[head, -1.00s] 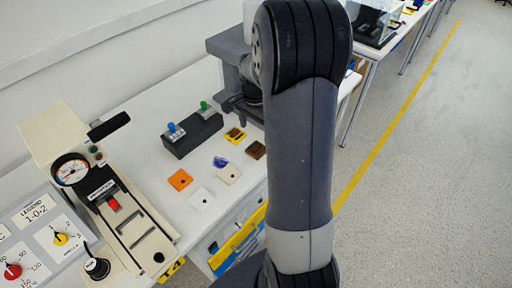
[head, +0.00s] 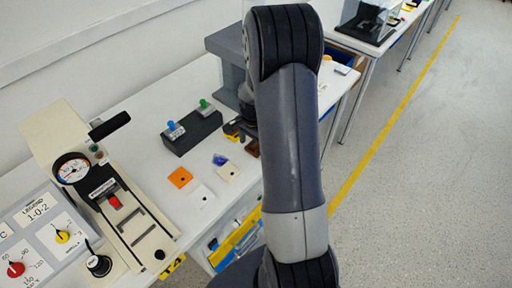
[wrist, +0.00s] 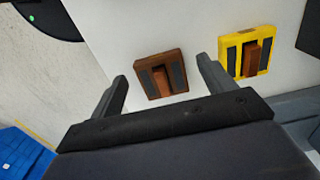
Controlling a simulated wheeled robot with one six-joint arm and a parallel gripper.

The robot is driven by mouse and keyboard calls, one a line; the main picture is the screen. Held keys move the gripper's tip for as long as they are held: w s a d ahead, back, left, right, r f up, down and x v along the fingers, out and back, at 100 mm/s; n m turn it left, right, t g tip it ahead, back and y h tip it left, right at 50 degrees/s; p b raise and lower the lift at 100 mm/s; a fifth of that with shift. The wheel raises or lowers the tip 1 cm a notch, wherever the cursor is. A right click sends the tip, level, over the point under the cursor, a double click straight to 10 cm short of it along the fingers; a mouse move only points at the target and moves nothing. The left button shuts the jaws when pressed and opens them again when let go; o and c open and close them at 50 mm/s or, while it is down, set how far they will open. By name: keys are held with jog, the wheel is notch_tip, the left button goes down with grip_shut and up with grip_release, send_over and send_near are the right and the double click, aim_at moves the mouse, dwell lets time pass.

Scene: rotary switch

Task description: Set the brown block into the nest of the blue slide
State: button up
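The brown block (wrist: 161,74) is a flat square with a raised brown bar between two dark strips. In the wrist view it lies on the white table, ahead of and between the two spread fingers of my gripper (wrist: 161,80). My gripper is open and empty. In the head view the brown block (head: 253,149) is mostly hidden by my arm. The slide with the blue knob (head: 173,130) is a grey piece on a dark base (head: 192,136), beside one with a green knob (head: 204,108). I cannot make out its nest.
A similar yellow block (wrist: 248,52) lies just right of the brown one, near my right finger. Orange (head: 180,177) and white (head: 201,194) tiles and a cream tile (head: 226,171) with a blue item lie on the table. A gauge panel (head: 100,190) stands left.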

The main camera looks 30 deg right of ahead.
jog(key=c, duration=1)
jog(key=shift+r, duration=0.1)
jog(key=shift+c, duration=0.2)
